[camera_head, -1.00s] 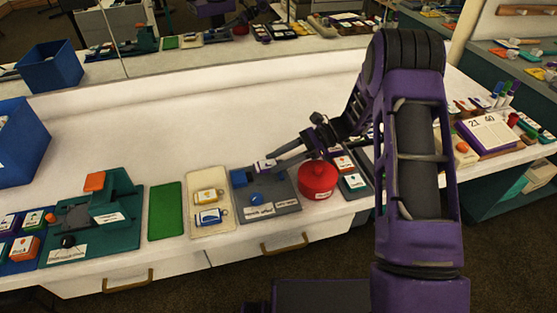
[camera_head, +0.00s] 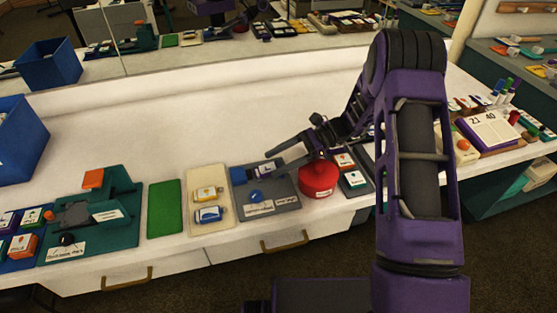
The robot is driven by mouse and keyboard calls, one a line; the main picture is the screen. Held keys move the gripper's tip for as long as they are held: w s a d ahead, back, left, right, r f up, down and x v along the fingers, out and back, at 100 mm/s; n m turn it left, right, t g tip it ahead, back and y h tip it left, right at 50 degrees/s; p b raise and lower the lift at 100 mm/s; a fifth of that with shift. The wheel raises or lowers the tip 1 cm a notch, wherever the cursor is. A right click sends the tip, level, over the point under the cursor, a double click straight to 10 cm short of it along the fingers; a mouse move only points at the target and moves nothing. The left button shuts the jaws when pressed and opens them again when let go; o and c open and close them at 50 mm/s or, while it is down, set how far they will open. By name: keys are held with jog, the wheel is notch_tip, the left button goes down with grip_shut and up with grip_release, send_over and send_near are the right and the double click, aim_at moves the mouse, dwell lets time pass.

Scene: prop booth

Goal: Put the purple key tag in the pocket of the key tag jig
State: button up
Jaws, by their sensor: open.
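The key tag jig (camera_head: 280,194) is a grey plate near the front edge of the bench, with a blue block (camera_head: 238,176) at its back left and a blue knob (camera_head: 257,196) in front. The purple key tag (camera_head: 262,172), with a pale label, lies at the back of the jig, just right of the blue block. I cannot tell whether it sits fully in the pocket. My gripper (camera_head: 276,159) is open, its fingers spread just above and around the tag's right end. The fingers partly hide that end and the pocket.
A red round container (camera_head: 318,177) stands close on the jig's right. Left are a cream tray (camera_head: 208,224) with a yellow and a blue tag, a green mat (camera_head: 164,210) and a green press (camera_head: 115,212).

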jog(key=shift+r, duration=0.35)
jog(key=shift+r+p, duration=0.5)
jog(key=shift+r, duration=0.1)
jog(key=v, duration=1.1)
jog(key=shift+w+d+f, duration=0.2)
jog(key=shift+d, duration=0.3)
